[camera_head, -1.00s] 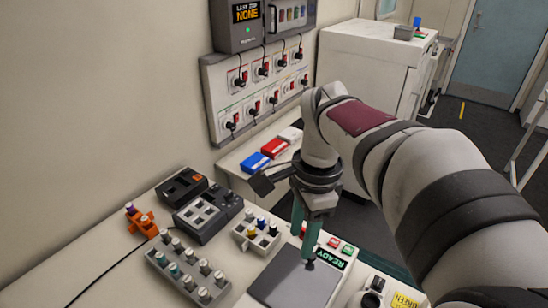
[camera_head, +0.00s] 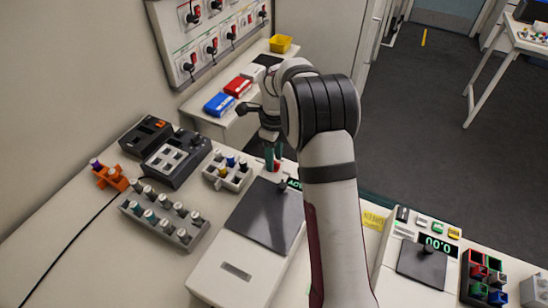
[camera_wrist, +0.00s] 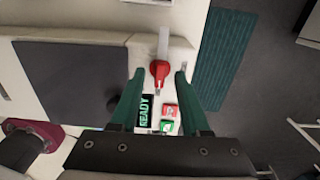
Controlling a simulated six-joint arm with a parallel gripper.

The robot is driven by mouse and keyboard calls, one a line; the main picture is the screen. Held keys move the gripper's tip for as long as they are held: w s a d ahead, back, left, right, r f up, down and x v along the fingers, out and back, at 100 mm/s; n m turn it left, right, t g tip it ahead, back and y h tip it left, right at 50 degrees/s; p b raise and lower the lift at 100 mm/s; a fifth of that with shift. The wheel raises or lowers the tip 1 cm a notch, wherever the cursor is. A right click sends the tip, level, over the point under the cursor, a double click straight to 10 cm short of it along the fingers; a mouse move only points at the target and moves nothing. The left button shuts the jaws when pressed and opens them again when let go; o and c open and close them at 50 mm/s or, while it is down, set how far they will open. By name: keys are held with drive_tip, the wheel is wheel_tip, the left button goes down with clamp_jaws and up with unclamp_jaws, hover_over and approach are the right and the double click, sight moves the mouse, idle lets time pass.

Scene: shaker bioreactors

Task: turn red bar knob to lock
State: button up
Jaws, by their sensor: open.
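The red bar knob (camera_wrist: 159,70) shows in the wrist view on the pale end of the shaker device, beside its dark plate (camera_wrist: 75,80). A grey bar stands up in the picture just above the knob, and a small pale tip shows below it. My gripper (camera_wrist: 160,74) is open, with one green finger on each side of the knob and a gap on both sides. I cannot tell how far above the knob the fingertips are. In the head view my gripper (camera_head: 271,158) is at the device's far end, where only a bit of red shows behind the fingers.
A green READY display (camera_wrist: 145,112), a red button (camera_wrist: 169,111) and a green button (camera_wrist: 167,127) lie close to the fingers. In the head view, a vial rack (camera_head: 164,222) and a smaller rack (camera_head: 228,172) stand left of the device. Another device (camera_head: 418,262) stands right.

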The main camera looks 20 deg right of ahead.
drive_tip(key=shift+f, duration=0.45)
clamp_jaws()
